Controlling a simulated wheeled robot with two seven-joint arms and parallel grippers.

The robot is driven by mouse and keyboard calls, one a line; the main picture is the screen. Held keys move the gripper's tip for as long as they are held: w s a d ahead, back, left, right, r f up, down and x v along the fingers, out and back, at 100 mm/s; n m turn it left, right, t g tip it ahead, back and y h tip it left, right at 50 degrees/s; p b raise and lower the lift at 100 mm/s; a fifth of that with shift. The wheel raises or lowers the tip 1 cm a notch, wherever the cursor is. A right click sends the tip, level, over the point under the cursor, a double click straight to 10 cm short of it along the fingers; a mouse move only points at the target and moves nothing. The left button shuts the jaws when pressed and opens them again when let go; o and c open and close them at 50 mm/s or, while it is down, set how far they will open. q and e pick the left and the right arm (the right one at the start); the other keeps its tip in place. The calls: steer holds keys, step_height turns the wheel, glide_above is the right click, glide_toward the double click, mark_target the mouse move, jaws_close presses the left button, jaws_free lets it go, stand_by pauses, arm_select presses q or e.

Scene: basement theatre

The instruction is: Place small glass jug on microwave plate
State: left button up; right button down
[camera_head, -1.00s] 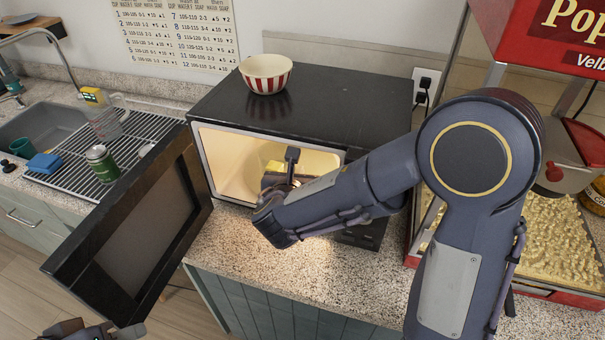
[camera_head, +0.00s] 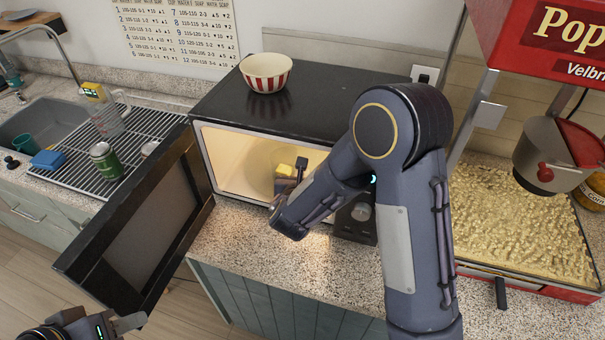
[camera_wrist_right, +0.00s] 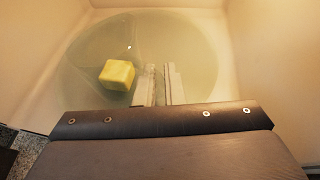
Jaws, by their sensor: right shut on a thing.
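The small glass jug (camera_wrist_right: 129,50) is faint, clear glass inside the lit microwave, with a yellow block (camera_wrist_right: 117,75) seen in it or through it. The block also shows in the head view (camera_head: 285,171). My right gripper (camera_wrist_right: 159,72) reaches into the microwave, its fingers close together at the jug's side; the grip point is hard to see through the glass. The round glass microwave plate (camera_wrist_right: 205,50) lies below. Whether the jug touches it, I cannot tell. My left gripper (camera_head: 104,319) is low at the left edge, empty, its fingers apart.
The microwave door (camera_head: 150,225) stands open on the left. A striped bowl (camera_head: 266,75) sits on the microwave (camera_head: 330,103). A larger glass jug (camera_head: 108,122) and a green can (camera_head: 106,162) stand on the drying rack (camera_head: 140,130). The popcorn machine (camera_head: 525,235) is right.

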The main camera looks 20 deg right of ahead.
steer(key=shift+f, duration=0.2)
steer(key=c, duration=1.5)
jaws_free()
steer(key=shift+c, duration=0.2)
steer(key=shift+r, duration=0.1)
steer(key=shift+r, duration=0.2)
steer(key=shift+s+a, duration=0.15)
steer(key=shift+s, duration=0.1)
steer(key=b+v, duration=0.2)
steer(key=v, duration=0.9)
steer(key=shift+s, duration=0.2)
